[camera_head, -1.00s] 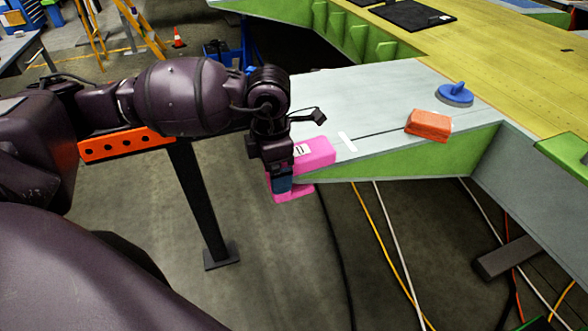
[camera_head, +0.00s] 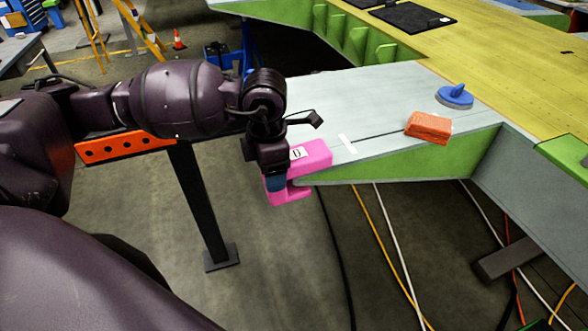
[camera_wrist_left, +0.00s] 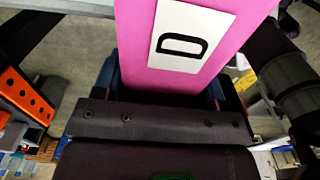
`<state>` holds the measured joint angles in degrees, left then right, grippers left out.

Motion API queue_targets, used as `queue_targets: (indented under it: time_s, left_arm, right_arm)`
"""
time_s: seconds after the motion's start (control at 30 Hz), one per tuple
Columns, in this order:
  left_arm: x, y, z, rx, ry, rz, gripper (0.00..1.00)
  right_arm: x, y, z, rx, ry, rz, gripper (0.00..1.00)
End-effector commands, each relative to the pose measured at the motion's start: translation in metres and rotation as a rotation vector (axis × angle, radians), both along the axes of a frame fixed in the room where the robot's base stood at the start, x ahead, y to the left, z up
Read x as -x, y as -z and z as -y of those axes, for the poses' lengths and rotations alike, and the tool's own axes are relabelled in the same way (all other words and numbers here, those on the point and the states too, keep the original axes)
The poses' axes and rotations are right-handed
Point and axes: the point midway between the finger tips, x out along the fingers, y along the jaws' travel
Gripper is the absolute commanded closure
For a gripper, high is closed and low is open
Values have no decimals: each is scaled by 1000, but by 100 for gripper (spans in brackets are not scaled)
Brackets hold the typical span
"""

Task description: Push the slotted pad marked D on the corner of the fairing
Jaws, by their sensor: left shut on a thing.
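The pink slotted pad (camera_head: 314,155) carries a white label with a black D. It is at the near left corner of the pale grey fairing (camera_head: 385,95), its upper arm over the top face and its lower arm below the edge. How deep the corner sits in the slot I cannot tell. My left gripper (camera_head: 276,181) is shut on the pad at its outer left end. In the left wrist view the pad (camera_wrist_left: 205,72) sits between the fingers, its label facing the camera. My right gripper is not in view.
An orange block (camera_head: 428,126) and a blue suction-cup handle (camera_head: 455,95) sit on the fairing to the right of the pad. A dark stand with an orange perforated bar (camera_head: 125,145) is behind my left arm. Cables hang below the fairing.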

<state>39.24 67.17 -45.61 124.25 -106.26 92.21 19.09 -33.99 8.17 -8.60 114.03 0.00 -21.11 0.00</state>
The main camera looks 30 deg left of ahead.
Motion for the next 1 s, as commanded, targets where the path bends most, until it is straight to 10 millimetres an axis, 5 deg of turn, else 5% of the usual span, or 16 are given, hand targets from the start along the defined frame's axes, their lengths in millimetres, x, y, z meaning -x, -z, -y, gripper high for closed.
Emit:
queue_targets:
  time_s: [1.0]
  left_arm:
    - [31,-3,-27,0,1,0,62]
  right_arm:
    - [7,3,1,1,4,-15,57]
